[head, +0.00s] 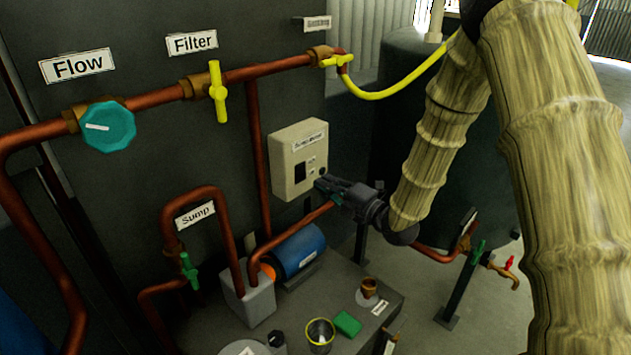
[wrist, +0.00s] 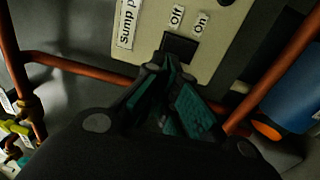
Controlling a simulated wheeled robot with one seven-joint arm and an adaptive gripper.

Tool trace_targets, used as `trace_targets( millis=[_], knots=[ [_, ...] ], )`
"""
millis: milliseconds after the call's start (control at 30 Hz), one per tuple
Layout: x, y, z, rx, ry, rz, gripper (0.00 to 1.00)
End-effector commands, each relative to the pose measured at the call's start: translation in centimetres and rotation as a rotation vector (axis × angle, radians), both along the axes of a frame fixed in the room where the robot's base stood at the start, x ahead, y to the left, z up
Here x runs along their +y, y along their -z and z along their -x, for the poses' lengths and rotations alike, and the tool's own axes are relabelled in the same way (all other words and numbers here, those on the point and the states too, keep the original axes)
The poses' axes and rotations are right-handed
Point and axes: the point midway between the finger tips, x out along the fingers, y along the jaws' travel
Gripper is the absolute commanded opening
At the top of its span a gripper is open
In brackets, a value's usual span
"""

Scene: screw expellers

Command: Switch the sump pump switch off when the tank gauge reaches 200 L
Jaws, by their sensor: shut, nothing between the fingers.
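The pump switch box (head: 285,150) is a beige panel on the dark wall, with a black switch (head: 299,173) on its front. In the wrist view the black switch (wrist: 180,46) sits beside the labels Off and On; its position is not clear. My gripper (head: 322,183) is shut and empty, its tips close to the box's lower right. In the wrist view my gripper (wrist: 164,70) has its tips just below the switch; whether they touch it I cannot tell. A dark tank (head: 385,110) stands behind my arm. A small gauge (head: 469,222) beside it is seen edge-on, its reading unreadable.
Copper pipes (head: 270,68) run along the wall, with a teal Flow knob (head: 108,127) and a yellow Filter valve (head: 218,92). Below the box, a bench (head: 345,285) holds a blue pump motor (head: 300,249), a cup (head: 320,333) and a green block (head: 347,323).

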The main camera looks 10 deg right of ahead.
Motion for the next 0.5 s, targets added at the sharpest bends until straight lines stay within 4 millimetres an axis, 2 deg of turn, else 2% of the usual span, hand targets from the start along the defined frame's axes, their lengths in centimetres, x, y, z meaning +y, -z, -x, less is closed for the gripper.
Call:
trace_targets(
  millis=[200,500],
  knots=[
    [-2.0,-0.5,2.9,-0.001,0.001,-0.001,0.00],
    [-3.1,-0.7,4.5,-0.001,0.000,-0.001,0.00]
  ],
)
